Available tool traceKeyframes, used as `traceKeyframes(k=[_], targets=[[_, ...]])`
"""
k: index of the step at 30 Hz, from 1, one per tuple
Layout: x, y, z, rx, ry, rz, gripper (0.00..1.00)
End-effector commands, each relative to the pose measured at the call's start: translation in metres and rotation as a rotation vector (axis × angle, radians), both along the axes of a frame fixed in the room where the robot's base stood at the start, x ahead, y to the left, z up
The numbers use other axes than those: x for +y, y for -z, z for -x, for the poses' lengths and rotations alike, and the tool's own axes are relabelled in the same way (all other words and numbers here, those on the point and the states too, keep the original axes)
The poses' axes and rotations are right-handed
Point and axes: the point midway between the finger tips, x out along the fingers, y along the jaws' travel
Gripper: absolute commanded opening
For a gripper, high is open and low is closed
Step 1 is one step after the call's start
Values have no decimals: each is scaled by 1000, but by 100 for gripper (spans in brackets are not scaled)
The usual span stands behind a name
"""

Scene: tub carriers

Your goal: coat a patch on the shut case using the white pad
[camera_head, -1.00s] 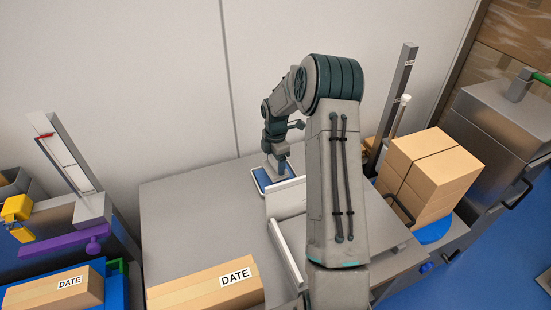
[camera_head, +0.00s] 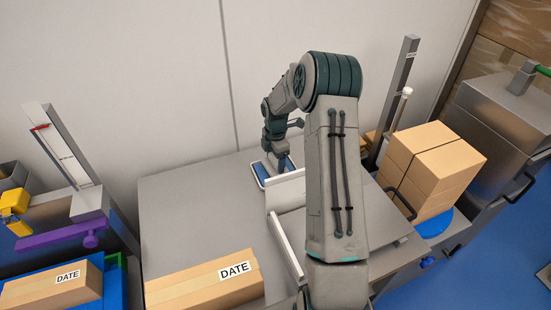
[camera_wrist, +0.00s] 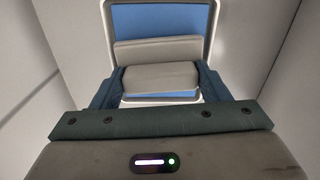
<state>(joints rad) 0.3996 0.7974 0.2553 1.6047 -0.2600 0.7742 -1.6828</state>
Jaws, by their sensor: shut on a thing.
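My gripper (camera_wrist: 158,88) is shut on the white pad (camera_wrist: 160,76), a pale grey-white block between its two dark teal fingers in the wrist view. The pad is over a blue tray (camera_wrist: 160,20) with a white rim; I cannot tell whether it touches the blue surface. In the head view my gripper (camera_head: 280,162) is at this tray (camera_head: 259,176) at the back of the grey table, and the pad is hidden. A shut, taped cardboard case (camera_head: 195,285) with a DATE label lies at the table's front. A similar case (camera_head: 45,292) is at far left.
A pale upright panel (camera_head: 285,195) and rail stand beside the tray, partly behind my arm. Stacked cartons (camera_head: 432,175) and a grey post (camera_head: 398,85) are at the right. The table's left middle (camera_head: 195,210) is clear.

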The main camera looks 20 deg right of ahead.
Motion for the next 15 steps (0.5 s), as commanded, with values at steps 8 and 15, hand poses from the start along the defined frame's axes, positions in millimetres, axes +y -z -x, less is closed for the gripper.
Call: traceKeyframes(k=[8, 15], targets=[[0, 3, 0, 0, 0, 0, 51], [0, 6, 0, 0, 0, 0, 51]])
